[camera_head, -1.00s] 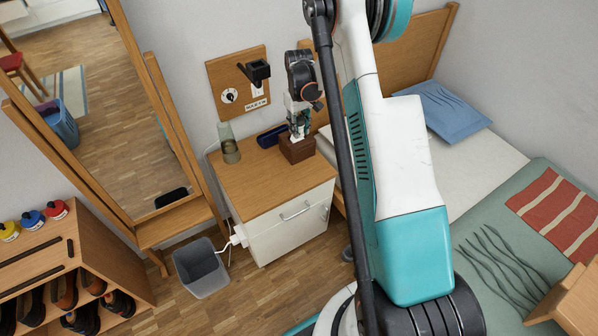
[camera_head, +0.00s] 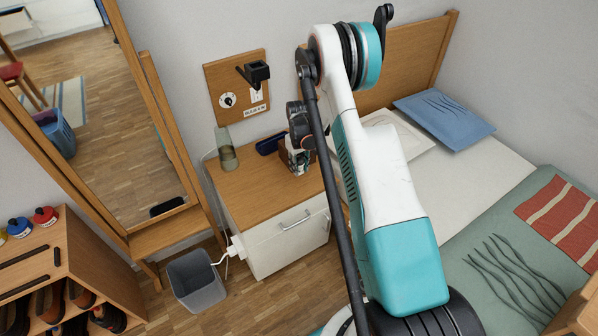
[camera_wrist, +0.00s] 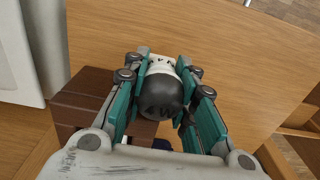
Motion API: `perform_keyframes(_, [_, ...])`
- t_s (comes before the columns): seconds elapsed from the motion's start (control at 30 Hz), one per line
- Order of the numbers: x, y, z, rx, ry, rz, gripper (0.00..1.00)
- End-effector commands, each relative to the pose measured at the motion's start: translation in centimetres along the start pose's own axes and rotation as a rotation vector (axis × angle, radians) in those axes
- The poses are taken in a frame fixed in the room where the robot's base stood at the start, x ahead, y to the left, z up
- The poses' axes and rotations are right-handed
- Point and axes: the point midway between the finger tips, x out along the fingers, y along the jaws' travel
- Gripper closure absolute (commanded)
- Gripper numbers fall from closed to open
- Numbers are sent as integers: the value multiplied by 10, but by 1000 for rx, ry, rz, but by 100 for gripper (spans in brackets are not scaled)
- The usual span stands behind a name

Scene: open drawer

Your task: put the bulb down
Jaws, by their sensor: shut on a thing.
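The bulb (camera_wrist: 160,92) shows in the wrist view as a dark grey rounded body with a pale white end. My gripper (camera_wrist: 161,80) is shut on it, with the teal fingers on either side. In the head view my gripper (camera_head: 298,160) is low over the back right of the bedside cabinet's wooden top (camera_head: 250,188). A brown box (camera_wrist: 90,98) lies beside and partly under the gripper in the wrist view. In the head view the gripper largely hides the box. I cannot tell whether the bulb touches anything below it.
A glass (camera_head: 227,150) and a dark blue case (camera_head: 270,143) stand at the back of the cabinet top. Its front and middle are clear. A grey bin (camera_head: 196,280) is beside the cabinet, and the bed (camera_head: 470,185) is to the right.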

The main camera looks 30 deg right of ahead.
Motion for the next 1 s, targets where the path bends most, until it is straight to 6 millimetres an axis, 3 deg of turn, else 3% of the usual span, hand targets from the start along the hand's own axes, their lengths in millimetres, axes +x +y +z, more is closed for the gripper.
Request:
perform_keyframes(0.03, [12, 0, 0, 0, 0, 0, 100])
perform_keyframes(0.17, [26, 0, 0, 0, 0, 0, 100])
perform_keyframes(0.97, [38, 0, 0, 0, 0, 0, 100])
perform_keyframes(1.0, [38, 0, 0, 0, 0, 0, 68])
